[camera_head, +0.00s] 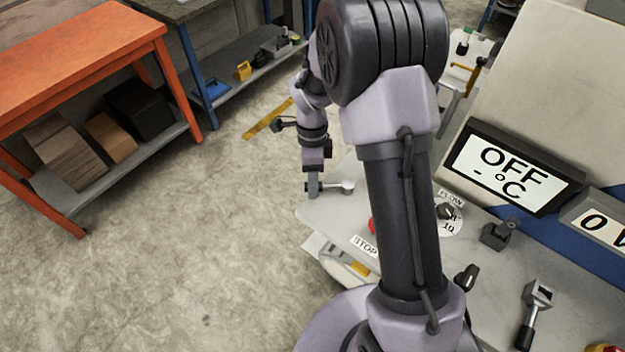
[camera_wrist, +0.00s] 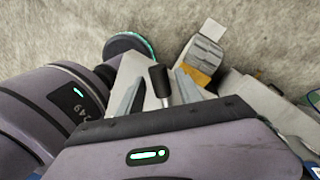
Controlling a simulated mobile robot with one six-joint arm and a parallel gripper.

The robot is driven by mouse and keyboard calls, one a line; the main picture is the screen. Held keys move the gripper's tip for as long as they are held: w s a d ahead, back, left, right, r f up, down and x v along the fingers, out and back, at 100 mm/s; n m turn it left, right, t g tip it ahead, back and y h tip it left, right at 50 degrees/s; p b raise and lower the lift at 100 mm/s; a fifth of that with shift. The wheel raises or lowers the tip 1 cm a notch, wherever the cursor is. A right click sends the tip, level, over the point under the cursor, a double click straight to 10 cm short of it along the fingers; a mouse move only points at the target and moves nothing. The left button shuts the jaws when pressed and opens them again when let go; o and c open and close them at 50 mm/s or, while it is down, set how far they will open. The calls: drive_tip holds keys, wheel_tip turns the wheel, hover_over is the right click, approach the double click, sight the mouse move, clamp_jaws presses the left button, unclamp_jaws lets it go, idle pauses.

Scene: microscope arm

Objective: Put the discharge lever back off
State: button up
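A lever with a black grip and a pale metal rod (camera_head: 337,187) sits at the left corner of the bench. No label on it is readable, so I cannot confirm that it is the discharge lever. My gripper (camera_head: 314,187) points down at its grip end. In the wrist view the black grip (camera_wrist: 158,80) stands between the two fingers of my gripper (camera_wrist: 160,92). The fingers are apart, with a gap on each side of the grip. My arm hides part of the bench.
The bench (camera_head: 480,310) also carries a FLOW knob (camera_head: 446,211), a STOP label (camera_head: 364,245) and another black-handled lever (camera_head: 530,312). An orange table (camera_head: 85,45) stands left, with open floor (camera_head: 200,240) between.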

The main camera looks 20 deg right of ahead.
clamp_jaws()
idle(1.2)
